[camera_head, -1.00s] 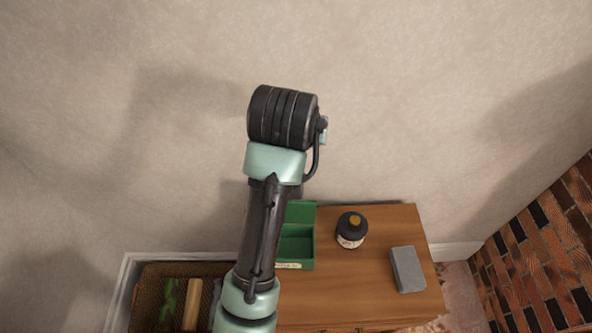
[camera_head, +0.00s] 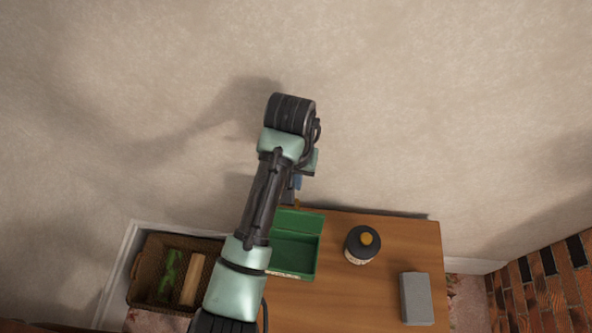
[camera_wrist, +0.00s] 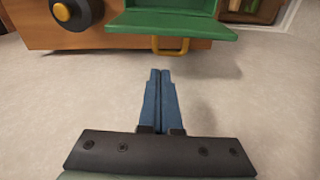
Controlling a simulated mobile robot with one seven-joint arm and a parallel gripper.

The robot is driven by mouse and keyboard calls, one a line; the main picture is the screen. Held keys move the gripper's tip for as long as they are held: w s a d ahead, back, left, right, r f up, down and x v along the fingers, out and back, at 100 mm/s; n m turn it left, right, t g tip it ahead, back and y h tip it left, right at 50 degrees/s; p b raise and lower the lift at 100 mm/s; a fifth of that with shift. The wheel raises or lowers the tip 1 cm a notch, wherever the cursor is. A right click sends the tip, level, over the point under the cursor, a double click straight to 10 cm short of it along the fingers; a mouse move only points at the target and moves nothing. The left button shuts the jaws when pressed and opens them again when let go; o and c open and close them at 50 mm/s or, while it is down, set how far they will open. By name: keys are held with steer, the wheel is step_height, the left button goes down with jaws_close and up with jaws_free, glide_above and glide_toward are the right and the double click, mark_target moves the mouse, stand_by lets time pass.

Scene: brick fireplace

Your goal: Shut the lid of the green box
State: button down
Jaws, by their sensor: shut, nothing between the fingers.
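The green box (camera_head: 292,262) stands on the left part of the wooden cabinet top with its lid (camera_head: 300,222) raised at the wall side. Its inside looks empty where I can see it, and my arm hides its left part. In the wrist view the green lid (camera_wrist: 172,25) shows at the top, with a yellow handle (camera_wrist: 170,46) on its edge. My gripper (camera_wrist: 160,72) has its blue fingers shut together with nothing between them. The fingers point toward the handle and stay apart from it, with pale wall behind them.
A basket (camera_head: 150,270) with green and wooden things is at the left. The wall is close behind.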

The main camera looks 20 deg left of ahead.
mark_target(288, 212)
steer(key=f, duration=0.4)
steer(key=shift+w+f, duration=0.3)
steer(key=shift+f, duration=0.1)
steer(key=shift+s, duration=0.1)
steer(key=shift+s+d+r+t, duration=0.1)
steer(key=shift+s+r+t, duration=0.15)
steer(key=shift+t, duration=0.05)
